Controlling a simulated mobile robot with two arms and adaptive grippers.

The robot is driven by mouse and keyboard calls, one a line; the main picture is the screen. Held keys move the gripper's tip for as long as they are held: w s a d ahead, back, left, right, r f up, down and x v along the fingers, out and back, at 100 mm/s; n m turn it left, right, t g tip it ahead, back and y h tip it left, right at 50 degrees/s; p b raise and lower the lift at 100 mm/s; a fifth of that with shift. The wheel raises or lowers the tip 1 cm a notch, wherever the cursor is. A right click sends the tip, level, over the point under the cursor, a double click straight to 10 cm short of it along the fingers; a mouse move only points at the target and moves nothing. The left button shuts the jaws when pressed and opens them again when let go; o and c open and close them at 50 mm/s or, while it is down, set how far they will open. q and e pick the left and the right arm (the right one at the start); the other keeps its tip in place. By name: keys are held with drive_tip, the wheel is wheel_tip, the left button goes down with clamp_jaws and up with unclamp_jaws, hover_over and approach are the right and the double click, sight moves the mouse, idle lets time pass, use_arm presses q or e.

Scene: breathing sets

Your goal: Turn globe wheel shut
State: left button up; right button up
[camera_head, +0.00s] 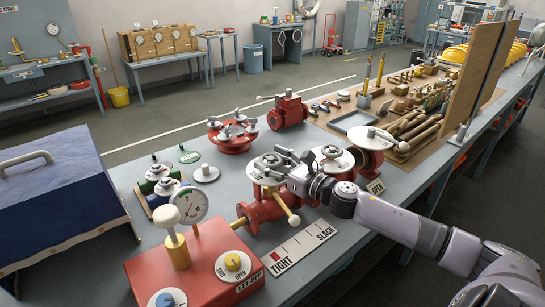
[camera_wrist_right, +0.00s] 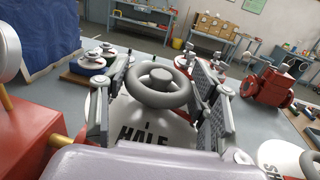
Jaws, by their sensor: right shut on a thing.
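The globe wheel (camera_wrist_right: 160,84) is a grey ring with a central hub, above a white disc plate with dark lettering, partly hidden. In the head view the white disc (camera_head: 262,178) tops a red globe valve body (camera_head: 265,208) with a pale-knobbed rod. My right gripper (camera_head: 279,160) reaches in from the right over this valve. In the right wrist view its fingers (camera_wrist_right: 158,92) stand on both sides of the wheel, shut on it. In the head view the gripper partly covers the wheel. My left gripper is not in view.
A red box (camera_head: 205,275) with a gauge (camera_head: 191,206) stands at the front left. A TIGHT/SLACK plate (camera_head: 300,248) lies before the valve. Other red valves (camera_head: 232,137) stand behind and to the right. A blue-covered case (camera_head: 55,190) is at the left.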

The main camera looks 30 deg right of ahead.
drive_tip(key=m+h+p, duration=0.1)
drive_tip(key=h, duration=0.1)
drive_tip(key=m+h+p, duration=0.3)
drive_tip(key=h, duration=0.2)
drive_tip(key=shift+a+r+m+p, duration=0.25)
drive_tip(key=shift+r+m+p, duration=0.05)
drive_tip(key=shift+m, duration=0.1)
drive_tip(key=m+g+h+p, duration=0.1)
drive_tip(key=h, duration=0.2)
drive_tip(key=m+h+p, duration=0.1)
drive_tip(key=m+h, duration=0.1)
drive_tip(key=shift+a+f+m+g+h, duration=0.1)
drive_tip(key=shift+f+m+g+h, duration=0.05)
drive_tip(key=shift+m+g+h, duration=0.2)
drive_tip(key=m+g+h, duration=0.1)
drive_tip(key=g+h, duration=0.1)
drive_tip(key=m+g+h, duration=0.1)
drive_tip(key=m+h, duration=0.1)
drive_tip(key=shift+w+f+m+g+h+p, duration=0.15)
drive_tip(key=shift+m+g+h+p, duration=0.1)
drive_tip(key=shift+g+p, duration=0.1)
drive_tip(key=m+g+h, duration=0.2)
drive_tip(key=g, duration=0.1)
drive_tip(key=shift+a, duration=0.1)
drive_tip(key=shift+m+g+h+b, duration=0.6)
drive_tip(key=shift+m+g+h, duration=0.3)
drive_tip(key=shift+m+g, duration=0.5)
drive_tip(key=shift+g, duration=0.4)
drive_tip(key=o, duration=1.2)
drive_tip(key=shift+c, duration=0.2)
